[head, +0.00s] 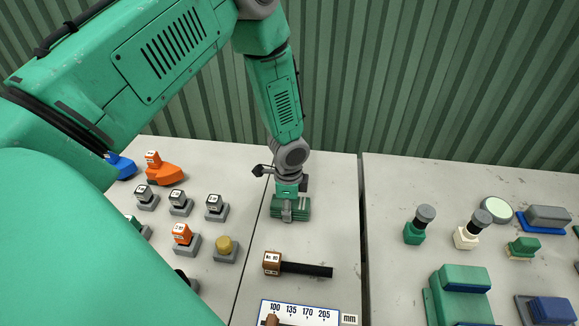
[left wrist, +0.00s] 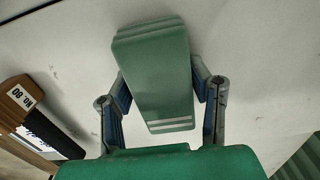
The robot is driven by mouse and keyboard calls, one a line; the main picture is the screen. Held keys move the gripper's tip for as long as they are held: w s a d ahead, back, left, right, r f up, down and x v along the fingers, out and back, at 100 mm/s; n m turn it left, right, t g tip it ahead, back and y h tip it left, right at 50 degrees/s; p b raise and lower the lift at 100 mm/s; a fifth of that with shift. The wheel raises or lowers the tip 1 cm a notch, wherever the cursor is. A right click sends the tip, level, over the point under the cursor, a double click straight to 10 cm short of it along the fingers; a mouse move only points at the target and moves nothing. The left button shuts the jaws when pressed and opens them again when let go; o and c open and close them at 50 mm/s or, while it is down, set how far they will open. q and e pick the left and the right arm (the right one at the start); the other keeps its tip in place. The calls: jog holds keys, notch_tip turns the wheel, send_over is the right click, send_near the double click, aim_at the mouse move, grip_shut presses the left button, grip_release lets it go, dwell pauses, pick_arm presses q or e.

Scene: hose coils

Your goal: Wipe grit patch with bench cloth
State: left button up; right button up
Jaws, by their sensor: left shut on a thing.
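The bench cloth (head: 290,208) is a folded green cloth with pale stripes along one end. It is at the far middle of the bench, near the back wall. My left gripper (head: 288,213) comes down over it from above and is shut on it. In the left wrist view the cloth (left wrist: 155,75) sits between the two fingers of my left gripper (left wrist: 160,100). Whether the cloth touches the bench I cannot tell. I cannot make out a grit patch; a few faint dark specks mark the bench. My right gripper is not in view.
A brown-headed tool with a black handle (head: 305,269) lies in front of the cloth, above a numbered mm scale (head: 298,313). Several small blocks on grey bases (head: 186,242) stand left. Bottles (head: 418,225) and green and blue items stand right, across a bench seam. A ribbed wall closes the back.

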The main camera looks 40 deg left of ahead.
pick_arm(q)
jog(key=shift+r, duration=3.25)
